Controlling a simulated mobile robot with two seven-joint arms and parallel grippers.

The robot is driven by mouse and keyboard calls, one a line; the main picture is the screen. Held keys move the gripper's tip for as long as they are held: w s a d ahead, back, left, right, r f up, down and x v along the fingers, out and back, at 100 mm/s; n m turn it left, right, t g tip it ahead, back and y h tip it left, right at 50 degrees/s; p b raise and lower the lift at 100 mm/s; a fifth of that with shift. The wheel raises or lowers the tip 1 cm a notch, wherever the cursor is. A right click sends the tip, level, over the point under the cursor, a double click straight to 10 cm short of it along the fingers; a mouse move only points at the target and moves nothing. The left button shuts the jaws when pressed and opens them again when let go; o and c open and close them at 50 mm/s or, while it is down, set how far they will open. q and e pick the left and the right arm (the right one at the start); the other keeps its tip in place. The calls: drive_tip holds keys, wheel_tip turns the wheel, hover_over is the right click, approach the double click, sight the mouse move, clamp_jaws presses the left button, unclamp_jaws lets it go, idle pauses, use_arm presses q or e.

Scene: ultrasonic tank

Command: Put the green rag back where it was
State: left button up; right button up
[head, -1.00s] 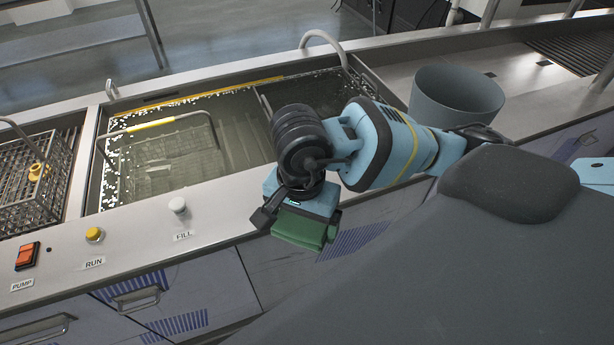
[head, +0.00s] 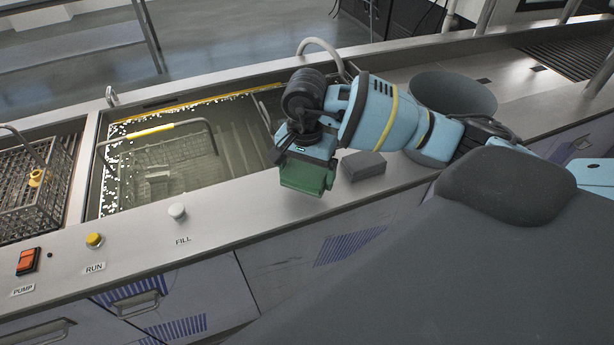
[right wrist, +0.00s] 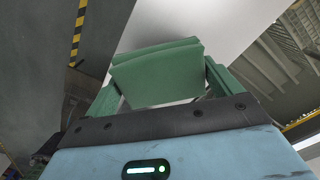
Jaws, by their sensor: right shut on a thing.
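The green rag (head: 307,177) is a folded block held in my right gripper (head: 306,166), at the front counter edge beside the tank. In the right wrist view the rag (right wrist: 158,72) sits between the two green fingers of the gripper (right wrist: 160,88). The gripper is shut on it. The rag appears to be above the counter strip; whether it touches the steel is hidden. My left gripper is not in view.
A grey block (head: 363,166) lies on the counter just right of the rag. The water tank (head: 190,150) holds a basket with a yellow-gripped handle (head: 151,132). A grey bin (head: 455,95) stands behind my right arm. White FILL (head: 177,211) and yellow RUN (head: 94,240) knobs sit left on the counter.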

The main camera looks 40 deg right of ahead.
sight(306, 179)
drive_tip(key=shift+w+d, duration=0.55)
drive_tip(key=shift+w, duration=0.15)
wheel_tip(306, 179, down, 4)
drive_tip(key=shift+r, duration=0.2)
drive_tip(key=shift+s, duration=0.1)
drive_tip(key=shift+f, duration=0.15)
drive_tip(key=o, duration=0.7)
